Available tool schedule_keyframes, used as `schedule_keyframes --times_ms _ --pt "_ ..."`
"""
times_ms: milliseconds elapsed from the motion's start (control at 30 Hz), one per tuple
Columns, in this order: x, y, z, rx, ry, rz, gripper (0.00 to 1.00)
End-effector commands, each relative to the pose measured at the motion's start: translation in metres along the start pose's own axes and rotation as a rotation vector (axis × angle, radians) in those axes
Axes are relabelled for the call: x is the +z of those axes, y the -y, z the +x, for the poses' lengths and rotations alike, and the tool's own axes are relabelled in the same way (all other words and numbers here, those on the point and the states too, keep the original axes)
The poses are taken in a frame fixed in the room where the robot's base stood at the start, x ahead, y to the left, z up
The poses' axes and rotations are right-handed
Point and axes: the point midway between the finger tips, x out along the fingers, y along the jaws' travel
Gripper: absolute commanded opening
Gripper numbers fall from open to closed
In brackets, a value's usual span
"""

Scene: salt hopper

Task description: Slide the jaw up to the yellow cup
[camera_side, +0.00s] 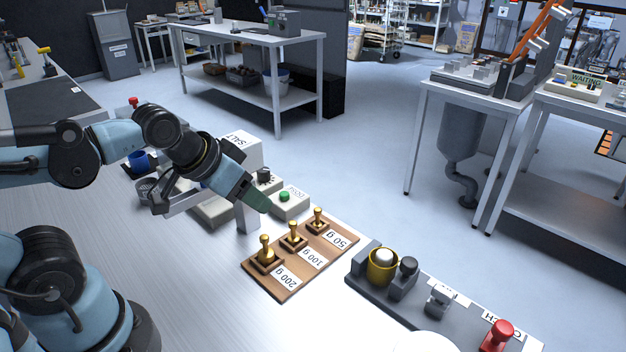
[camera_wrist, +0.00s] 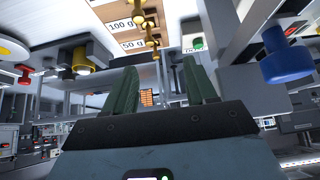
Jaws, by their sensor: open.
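The yellow cup (camera_side: 383,266) stands at the left end of a dark grey strip on the right of the bench, with a pale round top showing in its opening. In the wrist view the yellow cup (camera_wrist: 82,62) shows upper left, outside the fingers. My gripper (camera_side: 258,201) is left of the cup, beside the salt hopper, with the weight board between them. In the wrist view my gripper (camera_wrist: 161,70) has its two green fingers apart, with nothing between them. The fingers are clear of the cup.
A wooden board (camera_side: 262,279) holds brass weights marked 200 g, 100 g and 50 g. The white SALT hopper (camera_side: 243,148) and a green button (camera_side: 285,196) are near my gripper.

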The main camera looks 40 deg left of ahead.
Motion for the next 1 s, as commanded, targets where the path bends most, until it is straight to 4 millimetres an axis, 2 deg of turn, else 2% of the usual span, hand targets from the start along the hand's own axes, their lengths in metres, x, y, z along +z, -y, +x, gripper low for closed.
schedule_keyframes --times_ms 167,367,500,700,833,1000 --pt "-0.018 -0.011 -0.004 0.021 0.037 0.091 0.57" --pt "-0.064 -0.044 -0.010 0.087 0.139 0.361 0.57" --pt "-0.092 -0.074 -0.008 0.144 0.212 0.568 0.57" --pt "-0.124 -0.122 0.001 0.235 0.306 0.863 0.57" --pt "-0.138 -0.157 0.011 0.302 0.362 1.055 0.57" --pt "-0.144 -0.202 0.024 0.391 0.426 1.291 0.57"
